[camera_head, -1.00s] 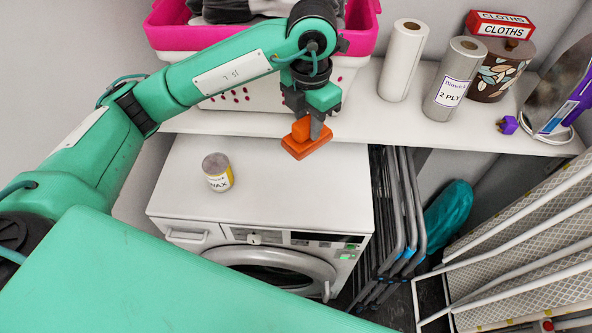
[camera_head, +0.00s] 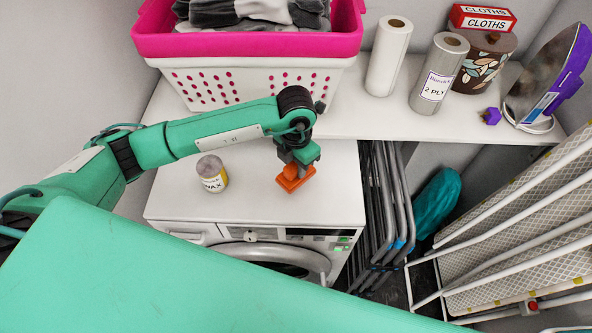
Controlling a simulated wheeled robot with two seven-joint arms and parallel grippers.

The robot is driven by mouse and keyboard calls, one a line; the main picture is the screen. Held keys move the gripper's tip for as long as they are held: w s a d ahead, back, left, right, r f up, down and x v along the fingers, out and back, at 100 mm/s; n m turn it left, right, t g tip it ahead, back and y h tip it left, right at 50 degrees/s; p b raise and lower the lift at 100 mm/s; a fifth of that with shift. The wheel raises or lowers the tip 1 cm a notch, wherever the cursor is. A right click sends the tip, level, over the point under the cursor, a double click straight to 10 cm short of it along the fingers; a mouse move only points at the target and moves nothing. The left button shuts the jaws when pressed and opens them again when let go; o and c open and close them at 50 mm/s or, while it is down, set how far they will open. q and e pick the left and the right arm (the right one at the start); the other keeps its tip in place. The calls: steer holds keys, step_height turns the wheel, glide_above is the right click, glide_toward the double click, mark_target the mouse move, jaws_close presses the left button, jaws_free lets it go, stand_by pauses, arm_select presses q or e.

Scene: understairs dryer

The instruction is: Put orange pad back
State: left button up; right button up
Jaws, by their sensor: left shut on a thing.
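The orange pad (camera_head: 295,179) is a small orange block with a raised grip on top. It is at the right part of the white dryer's top (camera_head: 255,200); I cannot tell whether it touches the surface. My left gripper (camera_head: 293,165) points down and is shut on the pad's raised grip; the fingers are partly hidden by the wrist. My right gripper is not in view.
A wax tin (camera_head: 212,174) stands on the dryer top, left of the pad. Behind is a shelf (camera_head: 345,118) with a pink and white laundry basket (camera_head: 250,75), paper rolls (camera_head: 389,57) and an iron (camera_head: 548,75). Folded grey frames (camera_head: 385,215) stand right of the dryer.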

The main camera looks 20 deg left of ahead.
mark_target(296, 174)
arm_select(q)
step_height(296, 174, down, 4)
steer(key=shift+r+p, duration=0.25)
steer(key=shift+p, duration=0.25)
steer(key=shift+f, duration=0.3)
steer(key=shift+f+b, duration=0.25)
steer(key=shift+b, duration=0.05)
steer(key=o, duration=0.9)
steer(key=shift+r, duration=0.1)
steer(key=shift+o, duration=0.2)
